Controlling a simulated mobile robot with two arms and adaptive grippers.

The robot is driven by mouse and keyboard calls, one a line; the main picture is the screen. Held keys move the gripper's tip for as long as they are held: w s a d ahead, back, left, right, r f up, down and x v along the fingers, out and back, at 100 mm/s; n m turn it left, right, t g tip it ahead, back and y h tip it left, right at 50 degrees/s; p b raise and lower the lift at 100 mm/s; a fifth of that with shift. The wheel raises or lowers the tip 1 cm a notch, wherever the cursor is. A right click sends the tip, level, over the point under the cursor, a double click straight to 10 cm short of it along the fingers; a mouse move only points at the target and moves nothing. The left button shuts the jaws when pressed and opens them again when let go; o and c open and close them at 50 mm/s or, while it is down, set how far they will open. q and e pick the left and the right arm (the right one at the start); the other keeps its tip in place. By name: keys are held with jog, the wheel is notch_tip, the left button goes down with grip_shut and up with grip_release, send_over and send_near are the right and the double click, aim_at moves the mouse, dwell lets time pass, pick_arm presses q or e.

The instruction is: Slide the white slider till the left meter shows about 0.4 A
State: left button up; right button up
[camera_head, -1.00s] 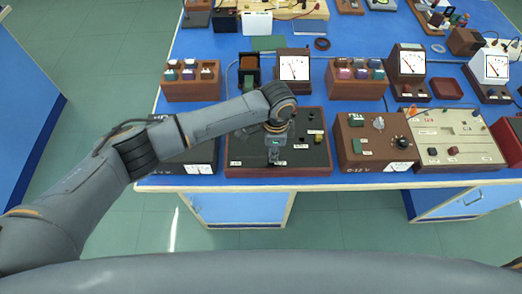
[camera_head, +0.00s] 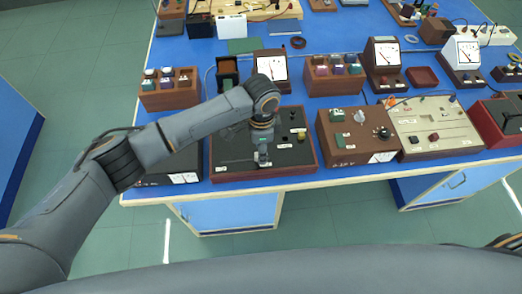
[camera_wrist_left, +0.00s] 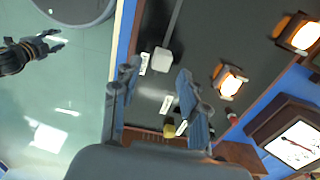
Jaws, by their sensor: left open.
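The white slider (camera_wrist_left: 162,60) is a small pale block on a dark board, on the line of a long grey slot, in the left wrist view. The dark board (camera_head: 226,174) has a brown frame and stands at the bench's front edge. My left gripper (camera_head: 263,161) points down over the board. In the left wrist view its open fingers (camera_wrist_left: 158,95) are apart, with the slider between and beyond them. I cannot tell its height above the slider. The slider is hidden in the head view. The left meter (camera_head: 271,68) stands behind the board; its reading is too small to tell.
A brown control box (camera_head: 341,160) stands right of the board, with a cream panel (camera_head: 430,149) beyond it. A block of coloured plugs (camera_head: 170,98) is behind left. In the left wrist view, my right gripper (camera_wrist_left: 55,41) shows over the floor, fingers apart.

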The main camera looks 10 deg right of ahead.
pick_arm(q)
notch_tip(320, 180, up, 10)
dwell(0.3)
pick_arm(e)
jog(key=shift+c, duration=0.2)
